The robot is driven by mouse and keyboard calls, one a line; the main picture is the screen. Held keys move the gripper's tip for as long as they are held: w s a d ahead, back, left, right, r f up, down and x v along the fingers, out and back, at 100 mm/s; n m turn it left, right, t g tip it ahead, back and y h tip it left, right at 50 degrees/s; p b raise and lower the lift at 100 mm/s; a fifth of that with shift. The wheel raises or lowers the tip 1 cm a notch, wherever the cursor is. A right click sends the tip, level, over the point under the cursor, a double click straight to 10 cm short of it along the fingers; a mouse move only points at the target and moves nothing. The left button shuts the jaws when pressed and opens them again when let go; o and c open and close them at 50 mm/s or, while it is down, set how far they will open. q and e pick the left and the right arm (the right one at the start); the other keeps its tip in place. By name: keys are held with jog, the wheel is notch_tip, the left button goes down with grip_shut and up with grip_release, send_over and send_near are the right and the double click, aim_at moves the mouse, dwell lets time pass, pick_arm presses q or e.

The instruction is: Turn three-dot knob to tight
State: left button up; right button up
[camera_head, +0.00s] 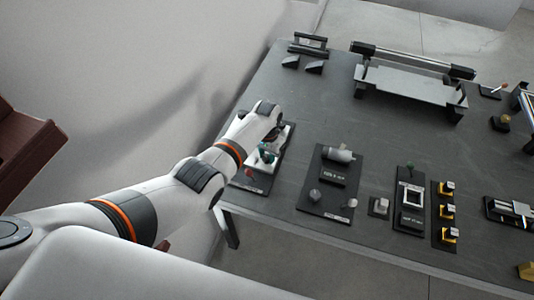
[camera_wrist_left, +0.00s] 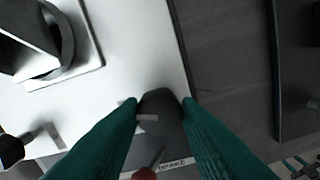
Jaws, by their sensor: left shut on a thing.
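My left gripper (camera_head: 266,155), with teal fingers, reaches down over a panel at the left of the table. In the left wrist view the fingers (camera_wrist_left: 160,108) are shut on a dark rounded knob (camera_wrist_left: 158,105) on the panel's white face (camera_wrist_left: 130,60), with one finger on each side. A small pale mark shows on the knob, but its dots cannot be made out. A label strip lies just below it and is too small to read. In the head view my gripper and arm hide the knob. My right gripper is not in view.
A dark panel (camera_head: 312,192) with a grey cylinder (camera_head: 339,154) stands just right of my left gripper. Further right are a switch panel (camera_head: 408,218) and yellow-and-black blocks (camera_head: 447,212). A grey rack (camera_head: 412,84) stands at the back. The table middle is clear.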

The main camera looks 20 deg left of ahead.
aim_at(267, 157)
pick_arm(q)
jog(key=m, duration=0.4)
jog(key=shift+m, duration=2.1)
jog(key=o, duration=1)
notch_tip(267, 157, up, 12)
jog(key=shift+r+p, duration=0.1)
jog(key=shift+p, duration=0.25)
